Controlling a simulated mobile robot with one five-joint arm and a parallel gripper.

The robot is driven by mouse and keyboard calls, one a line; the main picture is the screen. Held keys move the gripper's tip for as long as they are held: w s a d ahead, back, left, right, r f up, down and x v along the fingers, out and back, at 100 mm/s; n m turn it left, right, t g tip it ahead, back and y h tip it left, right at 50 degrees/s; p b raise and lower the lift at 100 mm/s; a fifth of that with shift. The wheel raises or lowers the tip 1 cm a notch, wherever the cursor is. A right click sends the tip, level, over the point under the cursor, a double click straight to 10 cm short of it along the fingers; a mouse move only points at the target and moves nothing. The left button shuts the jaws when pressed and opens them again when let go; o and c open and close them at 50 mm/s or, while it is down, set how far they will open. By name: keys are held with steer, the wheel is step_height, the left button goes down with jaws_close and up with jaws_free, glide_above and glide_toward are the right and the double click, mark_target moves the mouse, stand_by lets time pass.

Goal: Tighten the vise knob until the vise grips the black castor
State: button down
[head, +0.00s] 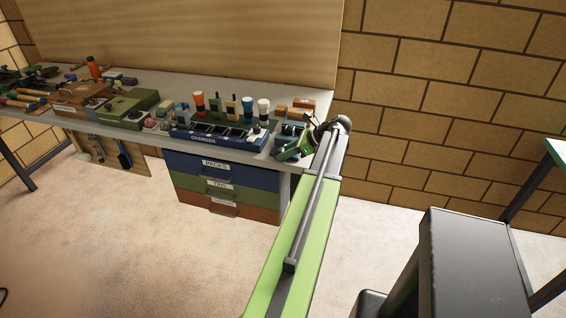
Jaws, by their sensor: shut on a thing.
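My gripper (312,128) is at the end of my green arm, right at the vise's right side. It is shut on what appears to be the vise knob, which is mostly hidden by the gripper and arm end. The black castor cannot be made out among the dark parts at the vise, so I cannot tell whether the jaws touch it.
A blue charger tray (203,140) stands left of the vise, with several torches and bottles behind it. Green (128,108) and brown (80,99) boxes are farther left. Labelled drawers (222,187) hang below the bench. A dark cabinet (470,262) stands at right. Floor in front is clear.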

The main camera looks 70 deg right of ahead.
steer(key=f+t+b, duration=0.1)
steer(key=b, duration=0.1)
steer(key=t+b, duration=0.1)
steer(key=b, duration=0.2)
steer(key=shift+s+f+t, duration=0.2)
steer(key=shift+f+t, duration=0.2)
steer(key=t+b, duration=0.2)
steer(key=b, duration=0.3)
steer(key=shift+s+f, duration=0.1)
steer(key=t+b, duration=0.2)
steer(key=b, duration=0.2)
steer(key=shift+t, duration=0.3)
steer(key=shift+r+b, duration=0.2)
steer(key=shift+b, duration=0.25)
steer(key=shift+r+t+b, duration=0.15)
steer(key=shift+t+b, duration=0.15)
steer(key=c, duration=1.1)
jaws_free()
steer(key=s, duration=1.7)
steer(key=shift+s+d+f+b, duration=0.25)
steer(key=shift+d+f+b, duration=0.05)
steer(key=shift+d, duration=0.15)
